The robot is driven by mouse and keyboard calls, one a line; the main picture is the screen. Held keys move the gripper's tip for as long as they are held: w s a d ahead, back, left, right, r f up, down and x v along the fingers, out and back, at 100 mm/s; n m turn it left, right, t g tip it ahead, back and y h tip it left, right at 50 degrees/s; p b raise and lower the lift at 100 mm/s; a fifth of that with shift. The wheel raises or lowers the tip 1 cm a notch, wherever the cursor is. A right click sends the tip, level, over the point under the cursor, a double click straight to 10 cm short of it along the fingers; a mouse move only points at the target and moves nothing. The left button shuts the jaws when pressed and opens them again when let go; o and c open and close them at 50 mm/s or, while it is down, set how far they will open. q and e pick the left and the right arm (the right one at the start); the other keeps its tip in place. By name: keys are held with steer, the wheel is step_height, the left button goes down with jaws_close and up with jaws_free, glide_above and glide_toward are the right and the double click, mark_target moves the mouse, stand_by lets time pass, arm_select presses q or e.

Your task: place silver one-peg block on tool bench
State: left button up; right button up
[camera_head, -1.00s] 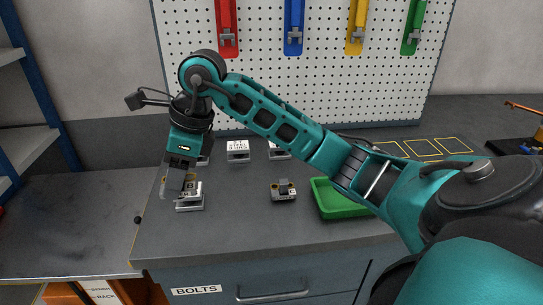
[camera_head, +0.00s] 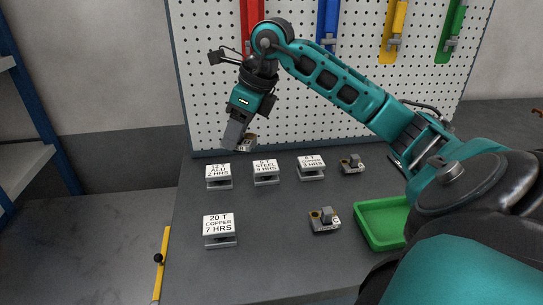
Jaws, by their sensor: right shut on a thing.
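My right gripper (camera_head: 240,141) is above the back left of the tool bench (camera_head: 285,262), in front of the pegboard's lower edge. It is shut on a small silver-grey block (camera_head: 248,145), partly hidden by the fingers; its peg is hard to make out. The block is held in the air, above and behind the sign blocks. Two similar small grey blocks stand on the bench: one (camera_head: 325,222) left of the green tray, one (camera_head: 352,165) at the back right. My left gripper is not in view.
Signs stand on the bench: an aluminium one (camera_head: 218,172), a steel one (camera_head: 265,168), a copper one (camera_head: 311,164) and a front copper one (camera_head: 219,226). A green tray (camera_head: 366,233) is at right. The pegboard (camera_head: 205,80) rises behind. The bench's front middle is clear.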

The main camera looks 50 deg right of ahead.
step_height(320, 180, down, 14)
steer(key=shift+s+r+b, duration=0.15)
steer(key=shift+b, duration=0.35)
steer(key=shift+f, duration=2.5)
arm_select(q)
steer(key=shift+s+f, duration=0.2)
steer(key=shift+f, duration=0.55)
arm_select(e)
steer(key=shift+f+b, duration=0.2)
steer(key=shift+b, duration=0.1)
steer(key=o, duration=1)
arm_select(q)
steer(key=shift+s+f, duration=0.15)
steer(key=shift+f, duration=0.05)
arm_select(e)
steer(key=shift+o, duration=0.2)
steer(key=shift+r, duration=0.1)
